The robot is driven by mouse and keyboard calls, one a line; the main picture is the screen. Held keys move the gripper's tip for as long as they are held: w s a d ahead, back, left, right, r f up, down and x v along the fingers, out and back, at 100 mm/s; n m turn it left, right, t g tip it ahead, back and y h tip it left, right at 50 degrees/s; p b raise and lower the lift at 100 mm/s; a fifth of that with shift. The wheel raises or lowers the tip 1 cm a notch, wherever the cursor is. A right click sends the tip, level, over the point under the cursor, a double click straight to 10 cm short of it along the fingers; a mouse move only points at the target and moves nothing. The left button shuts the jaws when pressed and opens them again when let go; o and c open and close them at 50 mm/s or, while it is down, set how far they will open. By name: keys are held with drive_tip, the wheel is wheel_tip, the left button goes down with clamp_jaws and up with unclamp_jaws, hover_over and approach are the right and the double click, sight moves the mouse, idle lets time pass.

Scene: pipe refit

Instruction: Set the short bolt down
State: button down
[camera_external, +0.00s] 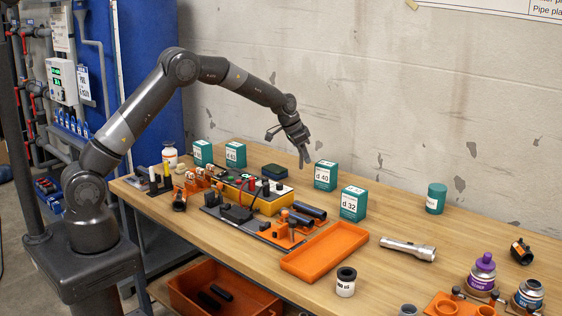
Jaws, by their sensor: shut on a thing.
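My gripper (304,157) is in the air above the back of the workbench (381,280), pointing down. It is to the upper left of the green box marked d 40 (325,176). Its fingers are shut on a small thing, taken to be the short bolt. The bolt itself is too small and too hidden by the fingers to make out. A toolkit-like cluster of black and orange fixtures (232,212) lies to the lower left of the gripper. An empty orange tray (324,250) lies in front of it.
Another green box, d 32 (353,204), stands near the tray. A flashlight (407,248), a green can (436,198) and a purple-capped bottle (482,272) stand or lie to the right. An orange crate (222,292) sits below the bench. Bare wood shows between the flashlight and the wall.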

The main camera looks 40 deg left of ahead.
drive_tip(key=w+a+f, duration=0.1)
drive_tip(key=w+a, duration=0.1)
drive_tip(key=w+a+f, duration=0.1)
drive_tip(key=a+f, duration=0.1)
drive_tip(key=w+a+f, duration=0.2)
drive_tip(key=shift+w+a+f, duration=0.2)
drive_tip(key=shift+w+a, duration=0.1)
drive_tip(key=shift+a, duration=0.05)
drive_tip(key=shift+f, duration=2)
drive_tip(key=c, duration=1.3)
unclamp_jaws()
drive_tip(key=shift+f, duration=0.15)
drive_tip(key=shift+o, duration=0.2)
